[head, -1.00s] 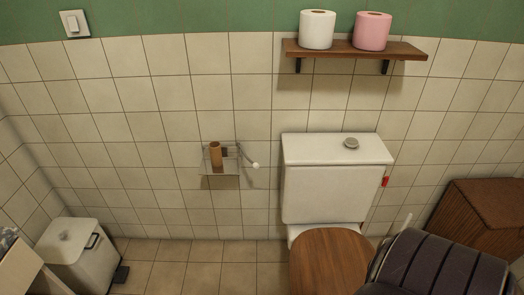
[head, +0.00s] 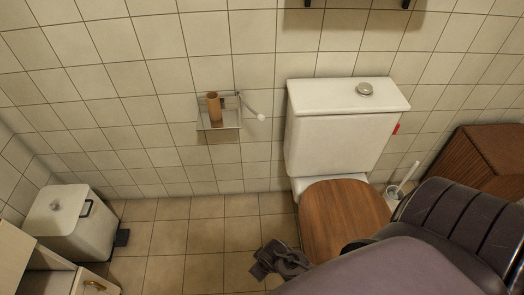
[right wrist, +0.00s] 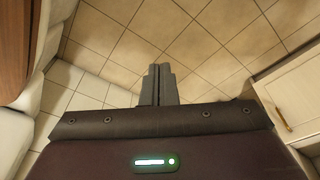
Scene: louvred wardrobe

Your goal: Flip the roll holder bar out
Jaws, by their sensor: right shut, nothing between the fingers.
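The roll holder (head: 219,117) is on the tiled wall left of the toilet, in the head view. Its thin bar (head: 249,107) has a white knob at the end and points out to the right, angled away from the wall. A brown cardboard tube (head: 213,108) stands upright on the holder's small shelf. My right gripper (head: 268,264) is low in front of the toilet, well below and apart from the holder. In the right wrist view its fingers (right wrist: 158,84) are together and empty, with floor tiles beyond. My left gripper is not in view.
The toilet with a white cistern (head: 341,142) and wooden lid (head: 345,220) stands right of the holder. A white bin (head: 70,228) is at the left, and a cabinet with an open drawer (head: 60,279) at bottom left. Floor below the holder is clear.

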